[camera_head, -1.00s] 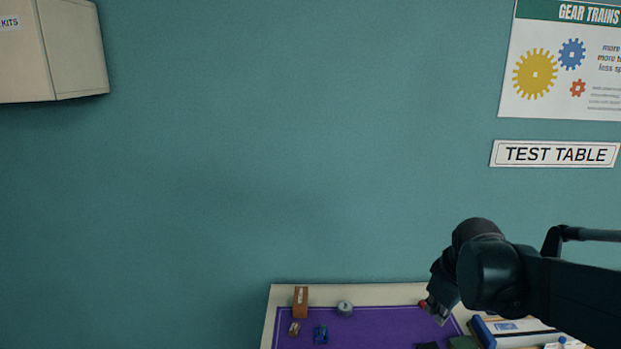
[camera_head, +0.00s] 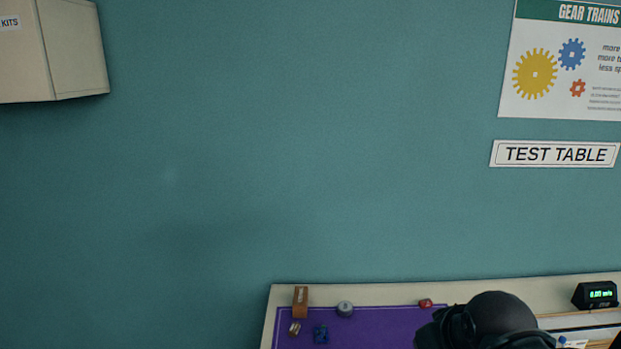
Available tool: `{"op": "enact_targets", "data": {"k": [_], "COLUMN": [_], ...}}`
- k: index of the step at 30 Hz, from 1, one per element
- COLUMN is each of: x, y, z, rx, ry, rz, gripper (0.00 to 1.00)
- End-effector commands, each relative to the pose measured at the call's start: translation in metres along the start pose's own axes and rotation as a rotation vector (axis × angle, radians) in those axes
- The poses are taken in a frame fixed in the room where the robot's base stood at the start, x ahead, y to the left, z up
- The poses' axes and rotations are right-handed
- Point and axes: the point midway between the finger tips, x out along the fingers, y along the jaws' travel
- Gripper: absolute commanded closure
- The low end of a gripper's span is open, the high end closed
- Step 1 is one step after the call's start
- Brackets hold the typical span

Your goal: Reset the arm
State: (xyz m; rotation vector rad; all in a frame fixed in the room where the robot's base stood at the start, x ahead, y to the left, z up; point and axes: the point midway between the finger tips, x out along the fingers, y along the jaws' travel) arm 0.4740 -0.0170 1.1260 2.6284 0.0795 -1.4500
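My dark arm (camera_head: 490,318) shows at the bottom right, low in front of the table's right part. Only a rounded dark part of it is in the picture. My gripper is not visible, so its fingers and anything in them are hidden or out of view.
A table (camera_head: 450,293) with a purple mat (camera_head: 380,325) runs along the bottom. On it are an orange-brown box (camera_head: 300,301), a grey roll (camera_head: 345,308), a small blue part (camera_head: 321,334), a small tan part (camera_head: 295,328), a red item (camera_head: 426,303) and a lit display (camera_head: 595,295).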

Motion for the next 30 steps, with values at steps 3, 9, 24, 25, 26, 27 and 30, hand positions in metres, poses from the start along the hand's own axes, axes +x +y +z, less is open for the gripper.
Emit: {"op": "enact_targets", "data": {"k": [3,9,24,25,26,27,30], "x": [-0.006,-0.011,-0.012,-0.012,-0.012,-0.012,-0.012], "y": [-0.009,-0.018,-0.022,-0.022,-0.022,-0.022,-0.022], "z": [0.013,0.027,0.032,0.032,0.032,0.032,0.032], "rx": [0.052,0.119,0.148,0.148,0.148,0.148,0.148], "ry": [0.021,0.048,0.058,0.058,0.058,0.058,0.058], "rz": [-0.005,-0.013,-0.016,-0.016,-0.016,-0.016,-0.016], "gripper": [1.00,1.00,1.00,1.00,1.00,1.00,1.00]}}
